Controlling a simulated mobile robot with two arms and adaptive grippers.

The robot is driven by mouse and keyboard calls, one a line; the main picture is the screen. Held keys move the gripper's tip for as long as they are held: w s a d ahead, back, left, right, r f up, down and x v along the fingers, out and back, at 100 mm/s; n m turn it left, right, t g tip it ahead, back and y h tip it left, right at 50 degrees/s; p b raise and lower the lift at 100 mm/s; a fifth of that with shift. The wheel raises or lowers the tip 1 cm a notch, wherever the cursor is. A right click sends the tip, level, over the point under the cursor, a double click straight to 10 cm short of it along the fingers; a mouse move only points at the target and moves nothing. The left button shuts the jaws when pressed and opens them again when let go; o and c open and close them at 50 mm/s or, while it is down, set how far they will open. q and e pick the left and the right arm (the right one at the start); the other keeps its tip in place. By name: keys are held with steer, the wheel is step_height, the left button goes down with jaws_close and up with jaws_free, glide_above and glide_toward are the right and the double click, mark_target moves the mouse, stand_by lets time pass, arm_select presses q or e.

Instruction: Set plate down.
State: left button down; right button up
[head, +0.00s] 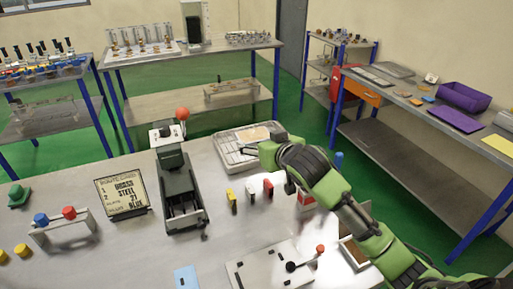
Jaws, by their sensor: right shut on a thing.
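A tan plate (258,133) shows at the far edge of the main bench, over a pale grey compartmented tray (228,153). My right gripper (250,150) reaches in from the lower right and is over the tray, beside the plate. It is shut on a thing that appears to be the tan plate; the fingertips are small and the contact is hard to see. I cannot tell whether the plate touches the tray. My left gripper is not in view.
A dark green press-like device (180,190) with an orange-red knob stands left of the tray. A lever panel (280,270) lies in front.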

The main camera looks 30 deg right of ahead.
mark_target(263, 139)
steer(key=w, duration=0.1)
steer(key=w+d+f, duration=0.1)
steer(key=w, duration=0.2)
steer(key=shift+d+f+p, duration=0.3)
steer(key=shift+d, duration=0.05)
steer(key=w+f, duration=0.1)
steer(key=f, duration=0.1)
steer(key=w+d+f, duration=0.1)
steer(key=f, duration=0.1)
steer(key=w+f, duration=0.1)
steer(key=w, duration=0.1)
steer(key=shift+d+f+p, duration=0.3)
steer(key=shift+f, duration=0.1)
step_height(263, 139, down, 2)
steer(key=shift+w+f+p, duration=0.1)
steer(key=shift+f+p, duration=0.05)
steer(key=shift+p, duration=0.3)
steer(key=shift+f, duration=0.35)
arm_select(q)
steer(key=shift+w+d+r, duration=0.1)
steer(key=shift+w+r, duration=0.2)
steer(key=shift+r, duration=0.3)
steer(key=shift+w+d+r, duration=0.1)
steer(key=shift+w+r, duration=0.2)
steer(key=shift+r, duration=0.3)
arm_select(e)
steer(key=shift+f, duration=0.1)
steer(key=shift+f, duration=0.1)
